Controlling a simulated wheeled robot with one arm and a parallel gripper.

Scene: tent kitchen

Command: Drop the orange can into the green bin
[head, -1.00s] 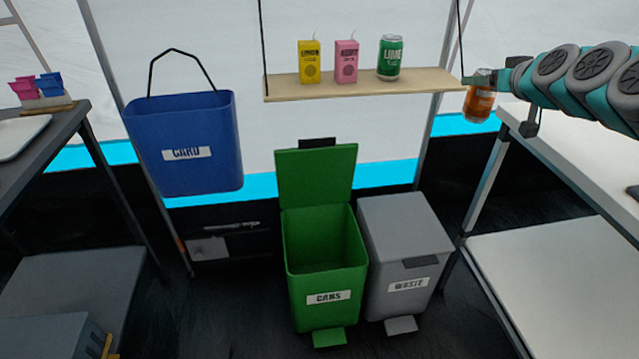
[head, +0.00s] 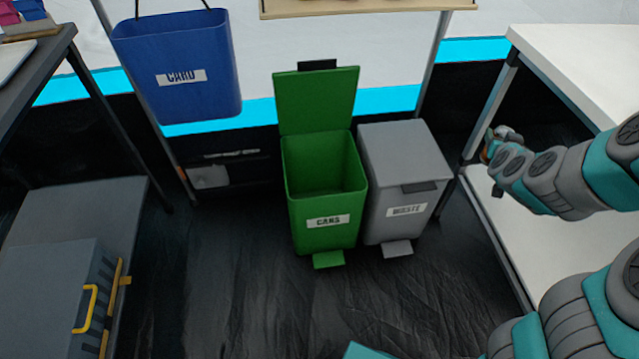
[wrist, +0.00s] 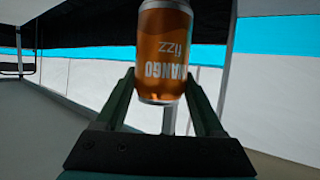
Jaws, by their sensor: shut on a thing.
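The orange can (wrist: 164,55) is held between the two fingers of my gripper (wrist: 165,95) in the wrist view; its printed label reads upside down there. In the head view my gripper (head: 490,146) is at the right, beside the white table, mostly hidden by my arm, and only a bit of the can shows. The green bin (head: 325,222), labelled CANS, stands on the floor at the centre with its lid (head: 316,100) raised and its inside visible. My gripper is to the right of the green bin, beyond the grey bin.
A grey bin (head: 395,220) labelled WASTE, lid shut, stands right of the green one. A blue CARD bin (head: 180,95) hangs at upper left. The white table (head: 575,50) is at right. A grey toolbox (head: 60,300) sits at lower left. The dark floor in front is clear.

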